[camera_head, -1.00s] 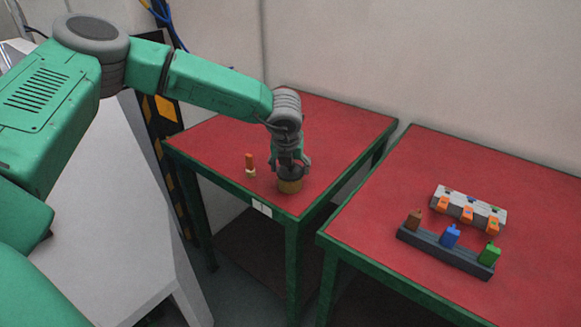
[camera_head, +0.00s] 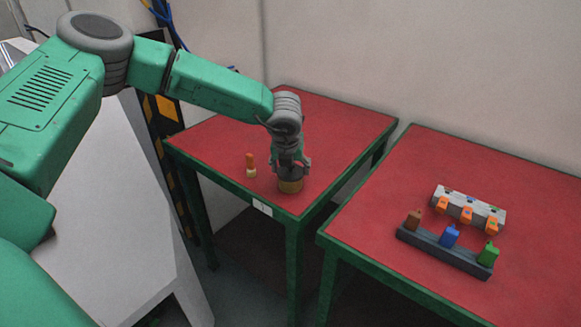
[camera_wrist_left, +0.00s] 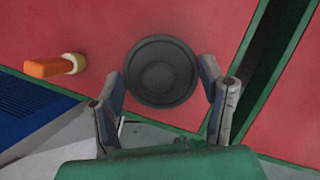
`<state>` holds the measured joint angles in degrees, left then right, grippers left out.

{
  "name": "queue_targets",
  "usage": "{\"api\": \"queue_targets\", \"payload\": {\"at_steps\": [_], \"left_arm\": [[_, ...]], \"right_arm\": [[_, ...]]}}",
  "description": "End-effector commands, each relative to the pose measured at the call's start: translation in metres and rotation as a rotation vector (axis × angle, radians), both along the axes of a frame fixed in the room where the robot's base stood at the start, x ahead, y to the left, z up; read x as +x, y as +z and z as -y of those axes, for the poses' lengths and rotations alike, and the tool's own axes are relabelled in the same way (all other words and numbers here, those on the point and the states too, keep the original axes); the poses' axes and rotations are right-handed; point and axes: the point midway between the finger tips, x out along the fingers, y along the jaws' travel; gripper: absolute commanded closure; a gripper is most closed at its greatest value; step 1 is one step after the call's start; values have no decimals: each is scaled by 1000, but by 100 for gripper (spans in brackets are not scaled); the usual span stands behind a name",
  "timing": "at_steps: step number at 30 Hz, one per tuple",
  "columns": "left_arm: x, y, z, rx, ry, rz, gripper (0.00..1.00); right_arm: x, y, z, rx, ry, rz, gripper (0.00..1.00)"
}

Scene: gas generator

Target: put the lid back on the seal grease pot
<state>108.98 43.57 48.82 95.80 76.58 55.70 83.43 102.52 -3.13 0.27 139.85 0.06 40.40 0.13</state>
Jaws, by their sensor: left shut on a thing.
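The seal grease pot (camera_head: 290,187) is a short tan-brown cylinder on the left red table, near its front corner. A dark round lid (camera_wrist_left: 162,71) is between the fingers of my left gripper (camera_head: 291,167) at the top of the pot. The left gripper is shut on the lid, with a finger at each side of it in the left wrist view (camera_wrist_left: 164,85). From above, the lid hides the pot. The head view is too small to tell whether the lid is fully seated. My right gripper is not in view.
An orange-handled tool with a pale end (camera_head: 250,166) stands left of the pot. The right red table (camera_head: 380,210) bears a dark rack (camera_head: 440,252) with brown, blue and green items, and a grey block with orange parts (camera_head: 468,208). The left table's back is clear.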

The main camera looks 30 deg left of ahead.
Motion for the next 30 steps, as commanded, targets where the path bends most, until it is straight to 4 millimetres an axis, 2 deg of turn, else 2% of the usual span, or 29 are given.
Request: {"api": "queue_targets", "payload": {"at_steps": [12, 13, 14, 15, 20, 21, 22, 30], "left_arm": [[0, 0, 0, 1, 0, 0, 52], [0, 0, 0, 1, 0, 0, 26], [0, 0, 0, 1, 0, 0, 16], [0, 0, 0, 1, 0, 0, 12], [0, 0, 0, 1, 0, 0, 12], [0, 0, 0, 1, 0, 0, 2], [0, 0, 0, 1, -1, -1, 0], [0, 0, 0, 1, 0, 0, 0]], "right_arm": [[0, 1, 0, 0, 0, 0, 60], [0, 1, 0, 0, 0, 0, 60], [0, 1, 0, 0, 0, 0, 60], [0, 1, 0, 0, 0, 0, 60], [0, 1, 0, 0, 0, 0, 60], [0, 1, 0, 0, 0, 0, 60], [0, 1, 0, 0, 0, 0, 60], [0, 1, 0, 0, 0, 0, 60]]}}
